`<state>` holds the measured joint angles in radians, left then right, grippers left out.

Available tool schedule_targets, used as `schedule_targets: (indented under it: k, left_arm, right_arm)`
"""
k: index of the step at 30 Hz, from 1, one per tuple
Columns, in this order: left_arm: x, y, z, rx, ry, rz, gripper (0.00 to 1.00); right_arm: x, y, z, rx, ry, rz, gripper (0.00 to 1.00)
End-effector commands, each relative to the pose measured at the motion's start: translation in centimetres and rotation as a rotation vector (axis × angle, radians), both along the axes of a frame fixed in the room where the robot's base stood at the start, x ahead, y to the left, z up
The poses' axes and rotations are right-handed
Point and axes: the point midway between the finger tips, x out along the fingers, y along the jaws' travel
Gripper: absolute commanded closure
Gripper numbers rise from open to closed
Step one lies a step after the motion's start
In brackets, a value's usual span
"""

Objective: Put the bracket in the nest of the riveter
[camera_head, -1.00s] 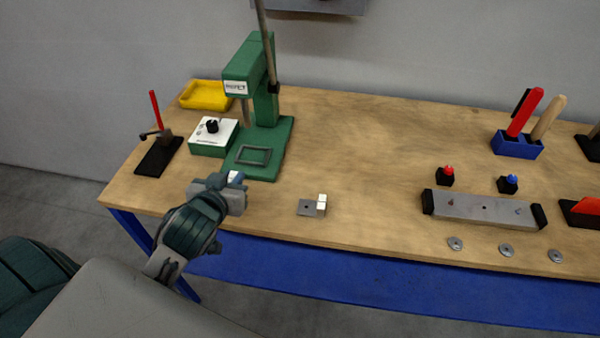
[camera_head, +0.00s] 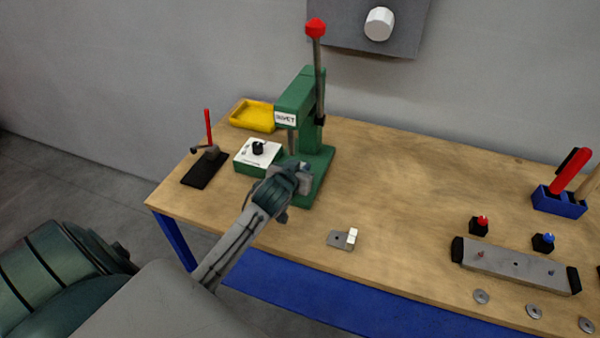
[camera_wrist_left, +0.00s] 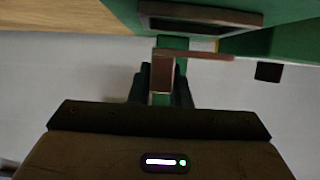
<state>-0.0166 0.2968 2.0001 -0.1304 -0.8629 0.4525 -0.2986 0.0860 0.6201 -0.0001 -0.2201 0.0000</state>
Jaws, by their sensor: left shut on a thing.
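The riveter (camera_head: 303,95) is a green press with a long lever, standing on a green base at the back left of the table. Its nest, a dark rectangular frame (camera_wrist_left: 200,20), shows at the top of the left wrist view; my gripper hides it in the head view. My left gripper (camera_head: 303,178) is at the front of the riveter's base. It is shut on a bracket (camera_wrist_left: 205,54), a flat plate with an upright block, which shows between the fingers (camera_wrist_left: 160,88). The bracket appears apart from the nest. My right gripper is not in view.
A second grey bracket with a white block (camera_head: 341,241) lies near the table's front edge. A white-topped control box (camera_head: 258,152), a yellow tray (camera_head: 252,115) and a black stand with a red handle (camera_head: 205,168) are left of the riveter.

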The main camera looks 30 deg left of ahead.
Motion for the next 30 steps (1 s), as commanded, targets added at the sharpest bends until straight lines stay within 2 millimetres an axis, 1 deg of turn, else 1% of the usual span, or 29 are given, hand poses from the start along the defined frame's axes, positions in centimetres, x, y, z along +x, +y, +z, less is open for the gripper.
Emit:
schedule_targets:
  k: [1, 3, 6, 17, 18, 20, 21, 30]
  left_arm:
    - [-0.1, 0.0, -0.7, -0.001, 0.007, 0.001, 1.00]
    - [-0.1, 0.0, -1.7, 0.000, 0.006, 0.001, 1.00]
    - [-0.1, -0.1, -2.6, -0.001, 0.003, 0.000, 1.00]
    - [-0.1, 0.0, -3.1, 0.000, 0.002, 0.000, 1.00]
    - [-0.1, 0.0, -3.1, 0.000, 0.002, 0.000, 0.77]
    - [-0.1, 0.0, -3.0, 0.000, 0.002, 0.000, 0.65]
    - [-0.1, 0.0, -3.0, 0.000, 0.002, 0.000, 0.61]
    - [-0.1, 0.0, -2.8, 0.001, 0.001, 0.000, 0.61]
  right_arm:
    - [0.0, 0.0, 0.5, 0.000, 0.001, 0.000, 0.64]
    - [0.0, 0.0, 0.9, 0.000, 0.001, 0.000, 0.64]
    - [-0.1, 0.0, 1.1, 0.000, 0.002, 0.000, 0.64]
    - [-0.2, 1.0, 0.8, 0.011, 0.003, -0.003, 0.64]
    - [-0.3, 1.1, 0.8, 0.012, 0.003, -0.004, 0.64]
    - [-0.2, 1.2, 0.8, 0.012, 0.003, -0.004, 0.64]
    - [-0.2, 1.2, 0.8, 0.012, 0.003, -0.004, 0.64]
    - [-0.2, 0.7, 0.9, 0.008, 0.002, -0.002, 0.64]
